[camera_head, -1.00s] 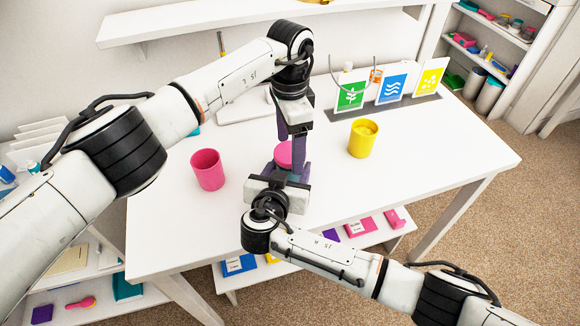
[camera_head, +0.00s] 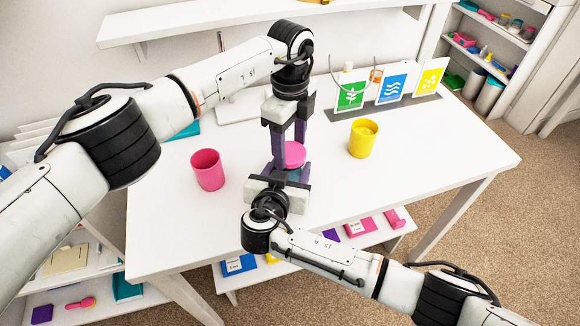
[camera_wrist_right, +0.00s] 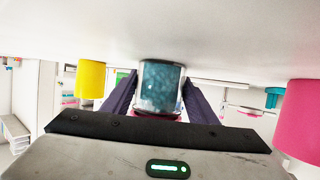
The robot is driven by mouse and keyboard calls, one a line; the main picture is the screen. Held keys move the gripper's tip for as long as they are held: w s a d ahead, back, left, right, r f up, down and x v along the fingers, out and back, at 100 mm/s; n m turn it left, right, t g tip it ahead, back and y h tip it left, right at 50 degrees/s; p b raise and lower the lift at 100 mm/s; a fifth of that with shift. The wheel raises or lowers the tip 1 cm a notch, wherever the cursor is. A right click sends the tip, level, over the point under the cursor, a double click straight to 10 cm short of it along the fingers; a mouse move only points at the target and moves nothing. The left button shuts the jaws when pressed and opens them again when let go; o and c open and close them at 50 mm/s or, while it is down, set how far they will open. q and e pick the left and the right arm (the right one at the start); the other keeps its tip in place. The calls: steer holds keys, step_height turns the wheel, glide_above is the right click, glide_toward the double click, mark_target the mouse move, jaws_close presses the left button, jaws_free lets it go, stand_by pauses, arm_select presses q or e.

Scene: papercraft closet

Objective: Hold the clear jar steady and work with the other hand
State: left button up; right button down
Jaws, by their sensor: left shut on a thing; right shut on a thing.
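The clear jar stands on the white table between my two grippers. In the right wrist view the jar (camera_wrist_right: 160,86) appears upside down, with teal contents and a bit of pink at its lid end. My right gripper (camera_head: 290,172) is shut on the jar's body from the front, one finger on each side. The pink lid (camera_head: 296,153) is on top of the jar. My left gripper (camera_head: 287,155) points down from above and is shut on the lid. Its fingers hide part of the lid. Most of the jar is hidden in the head view.
A pink cup (camera_head: 207,170) stands left of the jar and a yellow cup (camera_head: 362,138) with yellow contents to its right. Green, blue and yellow picture cards (camera_head: 392,89) stand in a grey holder behind. The table's right side is clear.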

arm_select(q)
steer(key=m, duration=0.4)
steer(key=shift+m, duration=0.3)
steer(key=m, duration=0.6)
steer(key=shift+m, duration=0.3)
steer(key=m, duration=1.9)
steer(key=shift+f+m, duration=0.1)
steer(key=shift+m, duration=0.2)
steer(key=m, duration=0.4)
steer(key=shift+m, duration=0.3)
steer(key=m, duration=0.5)
steer(key=o, duration=1.3)
steer(key=shift+c, duration=0.2)
